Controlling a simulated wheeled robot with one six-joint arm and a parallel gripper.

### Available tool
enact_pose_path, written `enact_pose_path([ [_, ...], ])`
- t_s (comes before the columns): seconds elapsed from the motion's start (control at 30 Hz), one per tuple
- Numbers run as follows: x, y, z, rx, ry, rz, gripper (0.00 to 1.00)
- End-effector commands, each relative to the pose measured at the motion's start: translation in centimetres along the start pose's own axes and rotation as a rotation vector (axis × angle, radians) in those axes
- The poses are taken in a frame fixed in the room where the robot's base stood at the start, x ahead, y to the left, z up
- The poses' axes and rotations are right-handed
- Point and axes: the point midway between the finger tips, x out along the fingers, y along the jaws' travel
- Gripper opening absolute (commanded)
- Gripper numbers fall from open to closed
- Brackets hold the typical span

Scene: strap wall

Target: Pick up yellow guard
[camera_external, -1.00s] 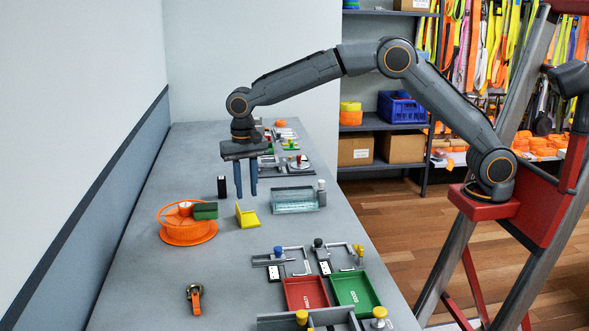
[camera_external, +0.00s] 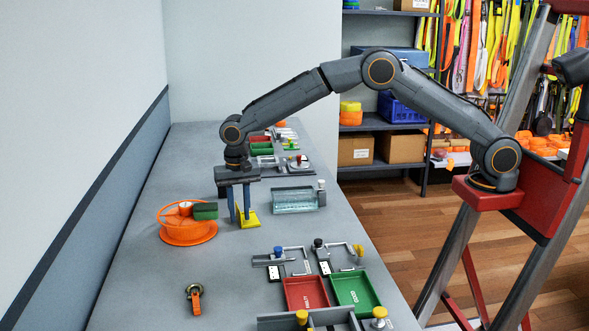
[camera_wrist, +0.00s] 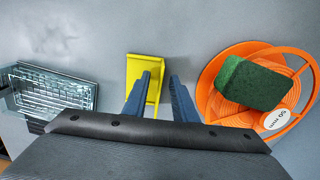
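The yellow guard (camera_external: 247,220) is an L-shaped piece on the grey bench, right of the orange reel. In the wrist view the yellow guard (camera_wrist: 144,70) lies just beyond my fingertips. My gripper (camera_external: 239,220) points down at the guard, with its two blue fingers apart. Whether the fingers touch the guard cannot be told.
The orange reel (camera_external: 188,233) with a dark green block (camera_external: 205,211) stands to the left. A clear glass-like tray (camera_external: 294,200) is to the right. Red (camera_external: 306,293) and green (camera_external: 357,290) trays lie nearer the front. A ratchet buckle (camera_external: 195,298) lies front left. Bench between is clear.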

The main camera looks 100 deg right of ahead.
Motion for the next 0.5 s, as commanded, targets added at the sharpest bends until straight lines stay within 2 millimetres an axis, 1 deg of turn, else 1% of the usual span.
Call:
enact_pose_path([
  [0.13,-0.01,-0.02,0.00,0.000,0.000,0.000,0.25],
  [0.17,-0.01,-0.02,0.00,0.000,0.000,0.000,0.22],
  [0.2,-0.01,-0.02,0.00,0.000,0.000,0.000,0.15],
  [0.3,-0.02,-0.02,0.00,0.000,0.000,0.000,0.00],
  [0.5,-0.05,-0.02,0.00,0.000,0.000,-0.001,0.00],
])
